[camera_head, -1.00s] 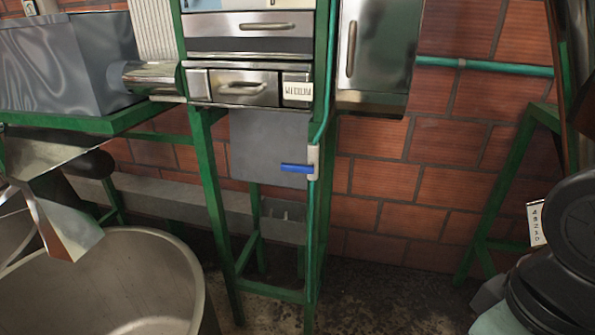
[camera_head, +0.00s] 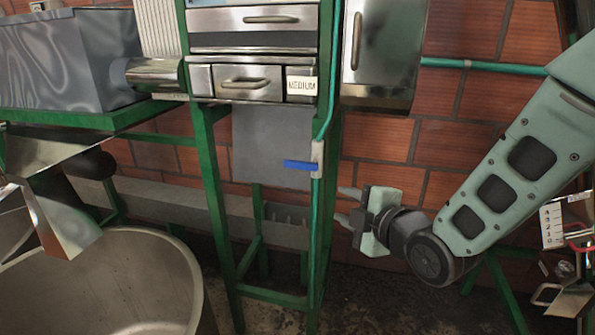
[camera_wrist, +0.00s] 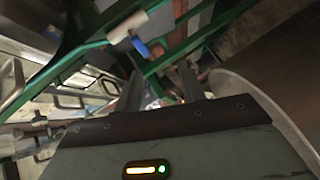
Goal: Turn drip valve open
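The drip valve has a blue lever handle (camera_head: 300,166) on a pale valve body (camera_head: 317,159), set on a thin green pipe at the right front leg of the green stand. The handle points horizontally to the left. My gripper (camera_head: 346,206) is to the right of and a little below the valve, apart from it, with its fingers pointing left. The two fingers are spread with nothing between them. In the wrist view, the blue handle (camera_wrist: 141,47) lies beyond and above the open fingers (camera_wrist: 160,85).
The metal machine with drawers (camera_head: 250,85) stands above the valve on the green stand. A closed metal box (camera_head: 385,60) hangs on the brick wall right of it. A large metal tub (camera_head: 110,285) is at lower left. The floor (camera_head: 370,310) beside the stand is bare.

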